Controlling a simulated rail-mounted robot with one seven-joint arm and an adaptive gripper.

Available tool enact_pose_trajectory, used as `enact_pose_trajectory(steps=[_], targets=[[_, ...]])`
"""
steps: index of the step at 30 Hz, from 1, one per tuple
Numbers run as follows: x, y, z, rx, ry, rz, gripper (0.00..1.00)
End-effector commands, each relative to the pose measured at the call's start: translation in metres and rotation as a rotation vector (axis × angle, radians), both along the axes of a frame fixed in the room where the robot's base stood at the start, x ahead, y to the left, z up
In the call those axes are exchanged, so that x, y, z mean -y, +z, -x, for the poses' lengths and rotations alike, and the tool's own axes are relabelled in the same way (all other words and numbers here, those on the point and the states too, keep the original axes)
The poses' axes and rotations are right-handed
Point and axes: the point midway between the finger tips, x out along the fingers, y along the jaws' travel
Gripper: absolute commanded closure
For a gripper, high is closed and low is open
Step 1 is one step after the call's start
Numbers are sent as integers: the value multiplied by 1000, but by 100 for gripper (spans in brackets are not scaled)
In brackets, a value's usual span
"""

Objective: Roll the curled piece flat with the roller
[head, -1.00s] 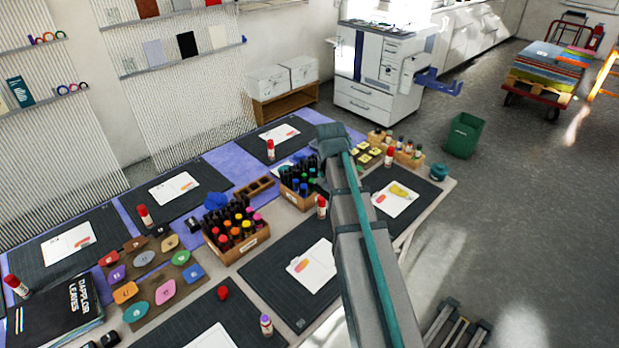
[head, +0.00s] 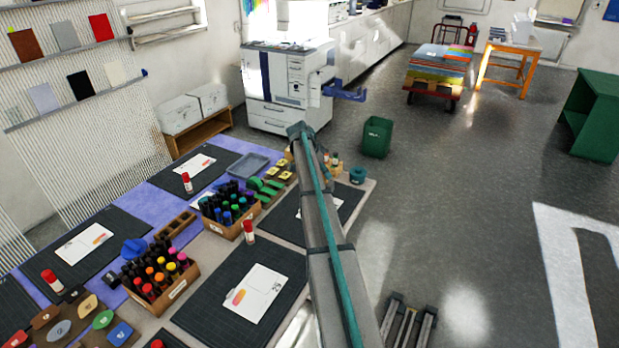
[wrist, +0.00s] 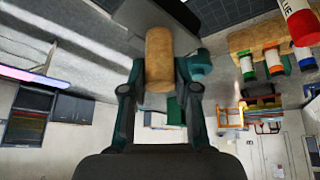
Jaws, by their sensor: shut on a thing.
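My gripper (wrist: 160,90) shows in the wrist view, its two fingers shut around a tan, wood-coloured cylinder that looks like the roller's handle (wrist: 159,58). A pale grey part lies just beyond the cylinder; I cannot tell whether it belongs to the roller. In the head view my arm hides the gripper and the roller. A white card on the far right mat (head: 350,194) is partly behind my arm. I cannot make out the curled piece in either view now. Whether the roller touches anything cannot be told.
A bottle box (head: 228,226) and a second one (head: 178,290) stand mid-table. A grey tray (head: 243,164) lies at the back, with green pieces (head: 265,188) nearby. A glue stick (head: 249,232) stands near my arm. A green bin (head: 376,137) stands on the floor beyond the table.

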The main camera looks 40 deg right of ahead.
Motion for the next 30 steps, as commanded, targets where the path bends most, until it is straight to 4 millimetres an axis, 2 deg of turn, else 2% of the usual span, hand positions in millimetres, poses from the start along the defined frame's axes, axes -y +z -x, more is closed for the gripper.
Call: enact_pose_trajectory(steps=[1,5,11,24,30], targets=[[8,-1,-3,-1,-34,1,100],[13,-3,-2,-3,-80,2,100],[13,-12,-1,-3,-84,2,100],[13,-47,-1,-2,-81,2,100],[13,-54,-1,-2,-81,2,100]])
